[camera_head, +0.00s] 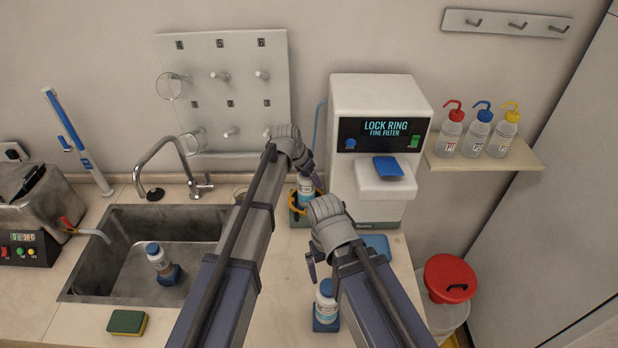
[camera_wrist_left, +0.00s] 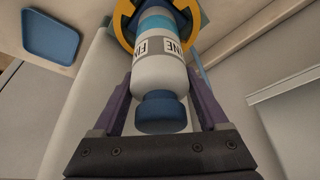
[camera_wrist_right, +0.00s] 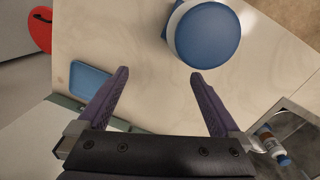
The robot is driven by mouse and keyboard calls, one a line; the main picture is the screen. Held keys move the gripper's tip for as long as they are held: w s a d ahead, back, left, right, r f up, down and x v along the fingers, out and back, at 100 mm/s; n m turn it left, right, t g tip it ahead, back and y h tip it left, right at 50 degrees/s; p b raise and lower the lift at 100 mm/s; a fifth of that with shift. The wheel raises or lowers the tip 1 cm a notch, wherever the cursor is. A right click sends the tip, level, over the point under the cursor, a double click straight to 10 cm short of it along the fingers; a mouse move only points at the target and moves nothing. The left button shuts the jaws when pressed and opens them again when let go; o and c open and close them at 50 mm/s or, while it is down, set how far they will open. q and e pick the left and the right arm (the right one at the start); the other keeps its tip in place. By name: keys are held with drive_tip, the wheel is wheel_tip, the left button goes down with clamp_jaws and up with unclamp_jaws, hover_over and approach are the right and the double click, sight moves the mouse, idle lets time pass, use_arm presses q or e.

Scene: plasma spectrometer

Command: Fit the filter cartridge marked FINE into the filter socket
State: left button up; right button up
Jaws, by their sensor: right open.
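The FINE cartridge (camera_wrist_left: 160,72), white with a blue cap and "FINE" lettering, stands in the filter socket with a yellow-orange ring (camera_wrist_left: 124,22) around its lower end. In the head view the cartridge (camera_head: 306,190) and the ring (camera_head: 295,203) are partly hidden by my left gripper (camera_head: 308,178). My left gripper's fingers (camera_wrist_left: 160,90) are closed in on both sides of the cartridge. My right gripper (camera_head: 312,268) is open and empty above the counter. In the right wrist view a blue-capped bottle (camera_wrist_right: 208,35) stands beyond its open fingers (camera_wrist_right: 160,75); it also shows in the head view (camera_head: 326,300).
The spectrometer (camera_head: 380,110) stands behind; its screen (camera_head: 388,127) reads "LOCK RING FINE FILTER". Another blue-capped bottle (camera_head: 158,258) sits in the sink (camera_head: 90,262). A blue tray (camera_head: 377,245) lies right of my right gripper. A sponge (camera_head: 128,322) lies at the front left.

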use_arm(q)
drive_tip(key=o, duration=0.3)
drive_tip(key=p+v, duration=0.7)
drive_tip(key=v, duration=0.1)
idle(0.3)
drive_tip(key=shift+d+f, duration=0.1)
drive_tip(key=shift+f, duration=0.1)
drive_tip(key=b+x, duration=0.7)
drive_tip(key=x, duration=0.1)
drive_tip(key=shift+r, duration=0.4)
